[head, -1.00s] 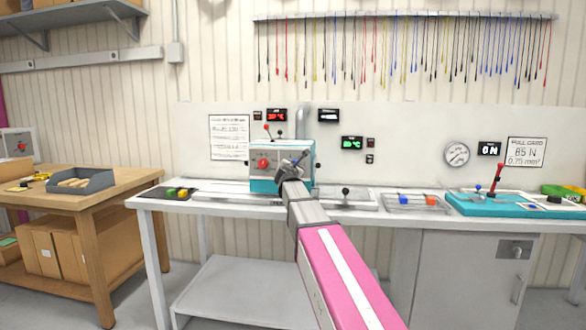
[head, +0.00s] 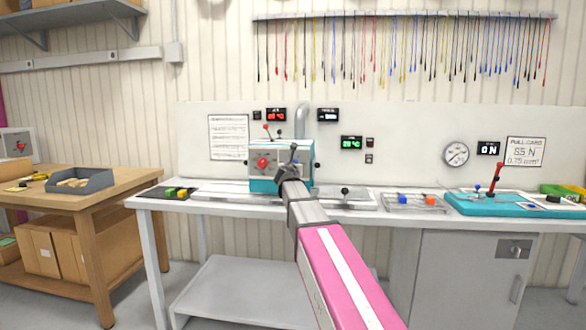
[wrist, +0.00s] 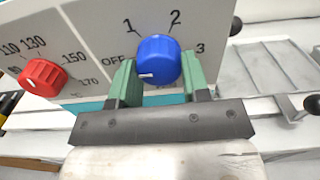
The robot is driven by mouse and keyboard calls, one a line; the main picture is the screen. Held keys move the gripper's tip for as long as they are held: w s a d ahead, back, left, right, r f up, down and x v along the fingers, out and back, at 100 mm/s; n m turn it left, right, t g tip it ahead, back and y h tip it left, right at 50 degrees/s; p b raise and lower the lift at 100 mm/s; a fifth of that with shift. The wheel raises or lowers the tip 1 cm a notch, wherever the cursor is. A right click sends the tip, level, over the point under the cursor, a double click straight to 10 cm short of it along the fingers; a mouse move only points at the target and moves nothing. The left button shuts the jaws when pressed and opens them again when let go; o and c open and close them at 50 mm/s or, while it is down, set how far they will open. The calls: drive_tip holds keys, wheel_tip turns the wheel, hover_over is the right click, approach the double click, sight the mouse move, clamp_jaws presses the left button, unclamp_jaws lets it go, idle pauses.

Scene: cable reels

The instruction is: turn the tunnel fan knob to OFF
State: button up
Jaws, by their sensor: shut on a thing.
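The tunnel fan knob (wrist: 158,50) is blue and sits on the front panel of a white and teal machine (head: 262,152). In the wrist view its white pointer mark faces left, close to the OFF label (wrist: 110,61) and slightly below its level. The numbers 1, 2 and 3 run over the top to the right. My gripper (wrist: 158,68) has one green finger on each side of the knob and is shut on it. The label under the knob is mostly hidden. In the head view my gripper (head: 293,160) covers the knob.
A red dial (wrist: 41,77) with temperature numbers is left of the knob; it also shows in the head view (head: 263,162). A lever with a black ball (head: 345,191) stands right of the machine. A teal fixture with a red handle (head: 495,180) is farther right.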

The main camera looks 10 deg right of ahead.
drive_tip(key=shift+f, duration=0.1)
drive_tip(key=o, duration=0.9)
drive_tip(key=v, duration=1)
drive_tip(key=shift+s+a, duration=0.15)
drive_tip(key=shift+s, duration=0.25)
